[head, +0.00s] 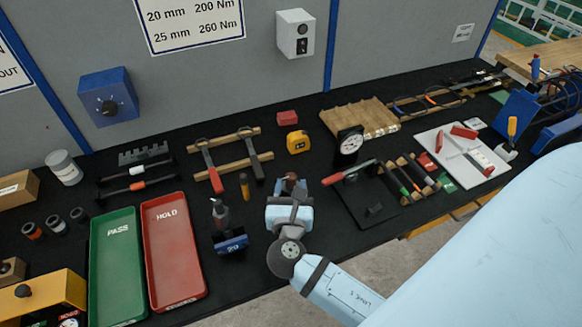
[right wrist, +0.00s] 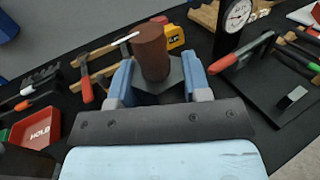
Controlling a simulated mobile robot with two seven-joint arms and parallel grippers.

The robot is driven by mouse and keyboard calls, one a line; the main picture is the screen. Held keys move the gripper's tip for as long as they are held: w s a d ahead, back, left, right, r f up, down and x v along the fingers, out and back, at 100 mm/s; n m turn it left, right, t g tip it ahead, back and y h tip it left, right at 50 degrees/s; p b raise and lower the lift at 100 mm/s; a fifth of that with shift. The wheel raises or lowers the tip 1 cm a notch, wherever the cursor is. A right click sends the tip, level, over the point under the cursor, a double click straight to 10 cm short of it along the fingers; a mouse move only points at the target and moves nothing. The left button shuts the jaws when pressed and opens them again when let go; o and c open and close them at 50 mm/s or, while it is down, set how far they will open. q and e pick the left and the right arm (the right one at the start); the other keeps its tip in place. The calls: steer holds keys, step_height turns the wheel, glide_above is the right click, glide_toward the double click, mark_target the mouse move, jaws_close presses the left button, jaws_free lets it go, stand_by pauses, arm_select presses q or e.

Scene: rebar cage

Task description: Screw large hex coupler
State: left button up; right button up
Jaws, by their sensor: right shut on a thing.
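My right gripper (head: 290,188) is low over the black bench, right of the blue vise-like stand (head: 230,243). In the right wrist view its two blue fingers (right wrist: 158,82) are closed on the sides of a dark grey hex piece, which looks like the large hex coupler (right wrist: 160,88). A reddish-brown cylinder (right wrist: 150,50) stands up from the middle of the hex piece. I cannot tell how far the two are engaged. In the head view the gripper mostly hides the hex piece; a small brown part (head: 291,178) shows at its tip. My left gripper is out of view.
A dial gauge (head: 350,141) and a red-handled tool (head: 350,173) on a black plate stand close on the right. The red HOLD tray (head: 172,250) and green PASS tray (head: 116,270) lie left. A yellow tape measure (head: 298,142) and wooden tool racks lie behind.

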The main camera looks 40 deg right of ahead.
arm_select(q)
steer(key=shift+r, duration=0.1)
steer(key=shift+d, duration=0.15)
arm_select(e)
steer(key=o, duration=0.9)
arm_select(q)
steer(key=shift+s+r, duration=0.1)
